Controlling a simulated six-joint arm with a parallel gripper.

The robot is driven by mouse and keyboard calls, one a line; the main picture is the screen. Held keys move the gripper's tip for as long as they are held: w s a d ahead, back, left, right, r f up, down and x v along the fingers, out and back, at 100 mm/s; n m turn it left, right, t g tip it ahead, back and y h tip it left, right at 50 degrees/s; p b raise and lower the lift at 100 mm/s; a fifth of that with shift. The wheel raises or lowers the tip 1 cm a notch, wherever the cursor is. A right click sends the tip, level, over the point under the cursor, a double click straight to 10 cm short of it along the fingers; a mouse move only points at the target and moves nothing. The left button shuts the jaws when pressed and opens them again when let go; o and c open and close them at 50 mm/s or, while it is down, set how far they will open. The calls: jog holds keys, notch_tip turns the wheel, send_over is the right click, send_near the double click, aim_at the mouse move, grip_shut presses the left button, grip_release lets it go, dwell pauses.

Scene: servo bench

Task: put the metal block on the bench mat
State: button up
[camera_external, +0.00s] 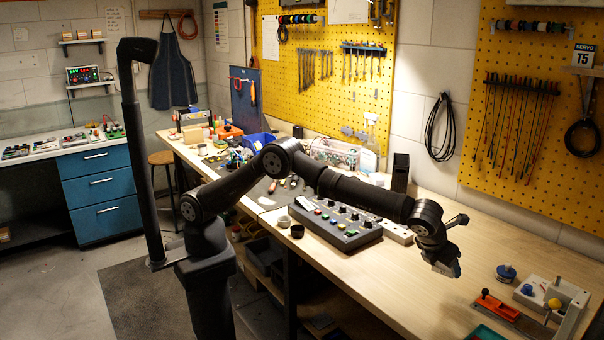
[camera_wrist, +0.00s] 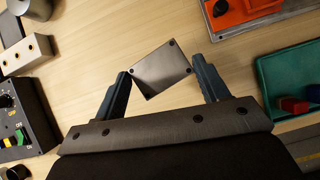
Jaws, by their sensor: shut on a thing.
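The metal block (camera_wrist: 161,70) is a grey plate with small dark holes at its corners, seen in the wrist view. It sits turned at an angle between the two fingers of my gripper (camera_wrist: 164,84), which is shut on it. In the external view my gripper (camera_external: 446,264) hangs over the right part of the bench; the block is too small there to tell clearly from the fingers. The bench mat looks to be the dark mat (camera_external: 258,190) farther left on the bench, partly hidden by my arm and tools.
A control box with knobs (camera_external: 338,225) and a pale strip with holes (camera_wrist: 26,54) lie left of my gripper. An orange-topped fixture (camera_wrist: 240,10) and a teal tray (camera_wrist: 268,72) with red and blue pieces lie right. Bare wood (camera_external: 395,285) lies near the gripper.

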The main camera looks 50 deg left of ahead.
jog(key=s+a+f+n+g+y, duration=0.3)
jog(key=s+n, duration=0.4)
jog(key=s, duration=0.6)
jog(key=s+a+f+n+g+y, duration=0.25)
jog(key=s+a+n, duration=0.4)
jog(key=s, duration=0.65)
jog(key=s+a+f+n+g+y, duration=0.2)
jog(key=s+a+f+n, duration=0.2)
jog(key=s+n, duration=0.65)
jog(key=w+a+r+n+h, duration=0.2)
jog(key=w+r+n+h, duration=0.2)
jog(key=w+n, duration=0.45)
jog(key=w+a+r+n+g+h, duration=0.1)
jog(key=w+r+n+h, duration=0.4)
jog(key=w+n, duration=0.4)
jog(key=w+a+r+n+h, duration=0.2)
jog(key=w+r+n+h, duration=0.2)
jog(key=w+n, duration=0.45)
jog(key=shift+n, duration=0.6)
jog(key=w+f, duration=0.2)
jog(key=w, duration=0.1)
jog(key=w+f, duration=0.2)
jog(key=w, duration=0.1)
jog(key=w+a+f, duration=0.1)
jog(key=w+f, duration=0.2)
jog(key=shift+w+a, duration=0.1)
jog(key=shift+w, duration=0.15)
jog(key=shift+f, duration=2)
